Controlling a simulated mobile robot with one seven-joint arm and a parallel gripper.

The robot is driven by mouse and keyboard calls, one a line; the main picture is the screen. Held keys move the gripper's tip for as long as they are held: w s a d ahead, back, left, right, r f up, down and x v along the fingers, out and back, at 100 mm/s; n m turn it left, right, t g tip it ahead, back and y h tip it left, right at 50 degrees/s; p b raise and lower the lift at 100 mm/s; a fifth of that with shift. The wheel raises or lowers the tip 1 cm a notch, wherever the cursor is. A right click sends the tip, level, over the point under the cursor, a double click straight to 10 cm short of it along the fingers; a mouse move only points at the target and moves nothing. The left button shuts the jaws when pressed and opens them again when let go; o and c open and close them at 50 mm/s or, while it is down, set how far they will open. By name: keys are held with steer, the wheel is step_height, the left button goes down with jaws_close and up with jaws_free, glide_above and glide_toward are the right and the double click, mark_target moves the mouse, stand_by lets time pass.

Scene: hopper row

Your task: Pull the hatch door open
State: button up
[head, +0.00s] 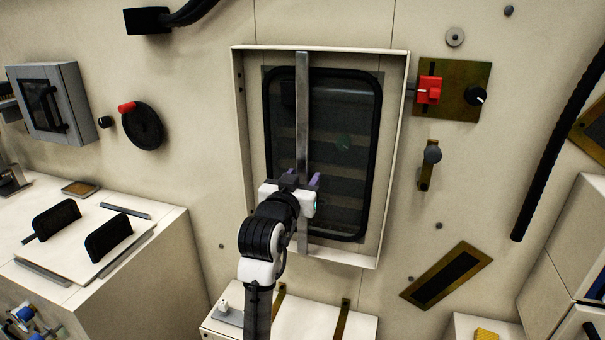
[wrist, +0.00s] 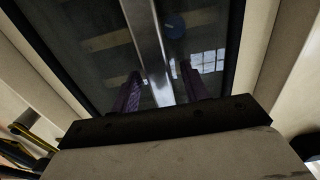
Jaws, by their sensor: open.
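The hatch door (head: 345,190) is a dark glass panel with a black rounded rim, set in a raised cream frame (head: 240,130). A vertical grey metal bar (head: 302,110) runs down in front of the glass from the frame's top to its bottom. My gripper (head: 303,180) is at the bar's middle, its purple fingers apart. In the wrist view the fingers of my gripper (wrist: 162,90) point at the glass (wrist: 100,45), with the bar (wrist: 150,50) running between them. I cannot tell whether either finger touches the bar. The door appears closed.
Right of the frame are a red switch (head: 429,90) on a brass plate and a small lever (head: 431,154). A black handwheel (head: 143,126) is at left. A cream counter (head: 160,235) stands lower left, and a low white box (head: 320,318) sits below the hatch.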

steer(key=shift+w+d, duration=0.2)
steer(key=shift+w, duration=0.2)
steer(key=shift+c, duration=0.3)
jaws_close()
steer(key=shift+s+a, duration=0.15)
